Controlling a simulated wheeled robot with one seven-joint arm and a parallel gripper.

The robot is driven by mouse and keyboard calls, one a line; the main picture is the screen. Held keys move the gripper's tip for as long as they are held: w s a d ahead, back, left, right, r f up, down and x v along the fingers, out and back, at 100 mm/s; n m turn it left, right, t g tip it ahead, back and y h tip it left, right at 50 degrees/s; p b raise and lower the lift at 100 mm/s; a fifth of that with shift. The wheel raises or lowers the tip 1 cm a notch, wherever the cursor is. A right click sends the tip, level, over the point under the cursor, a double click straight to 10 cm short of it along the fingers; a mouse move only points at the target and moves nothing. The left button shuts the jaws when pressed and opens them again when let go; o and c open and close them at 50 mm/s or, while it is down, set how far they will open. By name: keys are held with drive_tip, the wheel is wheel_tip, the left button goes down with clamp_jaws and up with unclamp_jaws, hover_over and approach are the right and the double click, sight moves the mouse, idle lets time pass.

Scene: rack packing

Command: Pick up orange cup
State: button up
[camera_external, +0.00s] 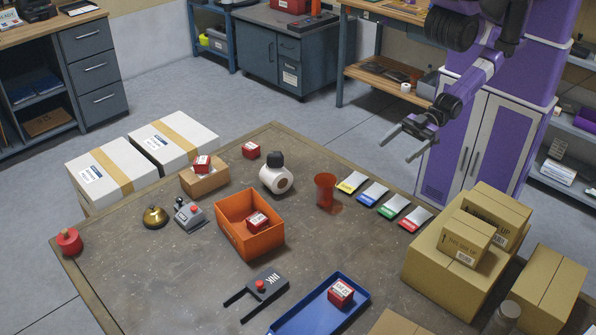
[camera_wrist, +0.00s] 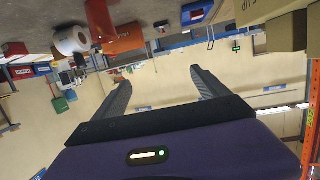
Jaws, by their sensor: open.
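The orange cup (camera_external: 325,190) stands upright on the table (camera_external: 345,255), to the right of a white roll. In the wrist view, an orange shape at the top edge (camera_wrist: 99,20) looks like the cup, cut off by the frame. My gripper (camera_external: 402,148) is open and empty in the air, above and to the right of the cup, near the table's far right edge. Both dark fingers show spread apart in the wrist view (camera_wrist: 160,76), with nothing between them.
Coloured packets (camera_external: 372,193) lie just right of the cup. The white roll (camera_external: 276,178) and an orange bin (camera_external: 233,240) are to its left. A blue tray (camera_external: 290,325) is at the front. Cardboard boxes (camera_external: 455,270) fill the right corner. Bare table lies in front of the cup.

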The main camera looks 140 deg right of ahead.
sight(325, 189)
drive_tip(key=w+d+f+m+g+h, duration=0.2)
drive_tip(key=w+d+f, duration=0.1)
drive_tip(key=w+d+f+m+g+h, duration=0.2)
drive_tip(key=w+d+f+m+h, duration=0.1)
drive_tip(key=d+f, duration=0.1)
drive_tip(key=w+d+f+m+g+h, duration=0.2)
drive_tip(key=w+d+f, duration=0.1)
drive_tip(key=w+f, duration=0.1)
drive_tip(key=shift+w+d+f+m+h+p, duration=0.1)
drive_tip(key=shift+d+f+m+h+p, duration=0.2)
drive_tip(key=shift+d+m+p, duration=0.1)
drive_tip(key=shift+f, duration=0.15)
drive_tip(key=x, duration=0.2)
drive_tip(key=shift+w+d+f, duration=0.1)
drive_tip(key=shift+w+d, duration=0.05)
drive_tip(key=shift+w, duration=0.05)
drive_tip(key=shift+a+f+p+x, duration=0.1)
drive_tip(key=shift+p+x, duration=0.1)
drive_tip(key=shift+x, duration=0.65)
drive_tip(key=shift+a+f+p+x, duration=0.1)
drive_tip(key=shift+a+p+x, duration=0.1)
drive_tip(key=shift+x, duration=0.6)
drive_tip(key=shift+a+f+p+x, duration=0.1)
drive_tip(key=shift+p+x, duration=0.1)
drive_tip(key=shift+x, duration=0.65)
drive_tip(key=shift+w, duration=0.15)
drive_tip(key=c, duration=1.4)
drive_tip(key=shift+r, duration=0.1)
